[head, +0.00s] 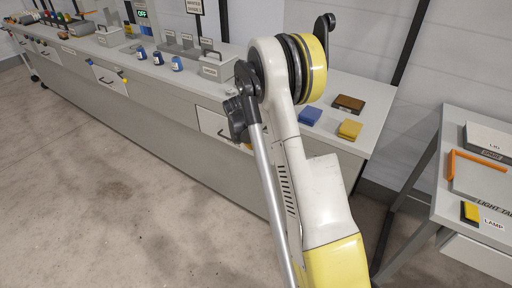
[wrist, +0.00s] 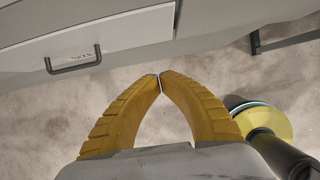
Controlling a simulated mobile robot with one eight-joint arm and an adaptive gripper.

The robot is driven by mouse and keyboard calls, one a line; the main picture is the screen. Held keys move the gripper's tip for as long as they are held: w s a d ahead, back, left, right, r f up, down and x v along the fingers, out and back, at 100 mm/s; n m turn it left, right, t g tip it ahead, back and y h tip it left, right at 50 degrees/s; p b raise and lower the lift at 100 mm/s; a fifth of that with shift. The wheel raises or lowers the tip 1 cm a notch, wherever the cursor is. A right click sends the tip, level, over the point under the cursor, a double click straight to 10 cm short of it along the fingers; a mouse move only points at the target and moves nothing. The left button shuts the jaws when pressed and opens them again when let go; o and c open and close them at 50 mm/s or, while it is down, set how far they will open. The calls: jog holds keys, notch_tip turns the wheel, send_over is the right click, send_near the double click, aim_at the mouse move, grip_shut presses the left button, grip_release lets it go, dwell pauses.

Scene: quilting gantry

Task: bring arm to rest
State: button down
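My gripper (wrist: 160,78) shows in the wrist view with its two ribbed yellow fingers curving in until the tips meet. Nothing shows between the fingers. It points over bare concrete floor, beside a pale drawer front (wrist: 90,42) with a dark handle. In the head view my white and yellow arm rises through the middle, in front of the long bench. My gripper cannot be made out there.
The long grey bench (head: 150,100) holds blue jars (head: 177,64), a blue block (head: 311,116), a yellow block (head: 349,129) and a brown block (head: 349,103). A side table (head: 450,205) with an orange-handled item (head: 478,160) stands at right. Floor (head: 90,200) at left is clear.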

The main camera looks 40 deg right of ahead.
jog(key=shift+a+r, duration=0.2)
jog(key=shift+r, duration=0.1)
jog(key=s+a+r+m+t, duration=0.1)
jog(key=s+a+r+m, duration=0.2)
jog(key=a+r, duration=0.25)
jog(key=s+a+r+m+t+y, duration=0.1)
jog(key=s+a+r+m, duration=0.1)
jog(key=a+r+m, duration=0.3)
jog(key=s+a+r+m+t, duration=0.1)
jog(key=s+a+r, duration=0.25)
jog(key=r, duration=0.35)
jog(key=s+a+r+m+t+y, duration=0.1)
jog(key=s+a+r+m, duration=0.1)
jog(key=s+a+m, duration=0.4)
jog(key=s+a+r+m+t+y, duration=0.1)
jog(key=s+a+r+m+y, duration=0.1)
jog(key=s+a+m, duration=0.5)
jog(key=s, duration=0.5)
jog(key=shift+a, duration=0.35)
